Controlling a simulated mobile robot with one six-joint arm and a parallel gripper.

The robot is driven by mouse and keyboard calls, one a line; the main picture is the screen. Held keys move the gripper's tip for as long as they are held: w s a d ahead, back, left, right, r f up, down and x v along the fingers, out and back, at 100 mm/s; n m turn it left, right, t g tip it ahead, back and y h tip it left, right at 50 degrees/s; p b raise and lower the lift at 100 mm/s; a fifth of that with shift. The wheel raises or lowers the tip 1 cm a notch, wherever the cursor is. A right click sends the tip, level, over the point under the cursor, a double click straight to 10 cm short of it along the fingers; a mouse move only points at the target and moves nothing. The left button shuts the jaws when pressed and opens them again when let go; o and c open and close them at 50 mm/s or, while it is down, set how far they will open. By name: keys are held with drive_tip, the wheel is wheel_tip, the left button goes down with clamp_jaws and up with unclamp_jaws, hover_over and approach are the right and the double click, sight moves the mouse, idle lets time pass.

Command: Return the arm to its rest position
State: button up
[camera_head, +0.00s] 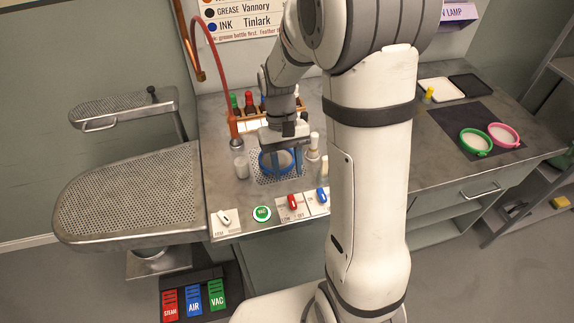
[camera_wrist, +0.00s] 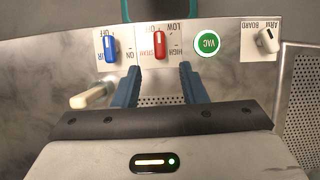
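My arm reaches forward and down over the grey worktable (camera_head: 432,165), with its large white link filling the middle of the head view.
Switches with a red lever (camera_wrist: 160,43) and a blue lever (camera_wrist: 109,44), plus a green VAC button (camera_wrist: 208,43), line the front edge. White-capped bottles (camera_head: 313,145) stand close right of my gripper. A perforated board (camera_head: 135,190) is left; green (camera_head: 475,142) and pink hoops (camera_head: 503,135) lie right.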

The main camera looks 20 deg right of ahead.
drive_tip(key=shift+r, duration=0.1)
drive_tip(key=s+d+r+t, duration=0.1)
drive_tip(key=s+r+t, duration=0.6)
drive_tip(key=s+r, duration=0.4)
drive_tip(key=shift+s+d+r, duration=0.15)
drive_tip(key=shift+d+r, duration=0.05)
drive_tip(key=shift+r, duration=0.15)
idle(1.5)
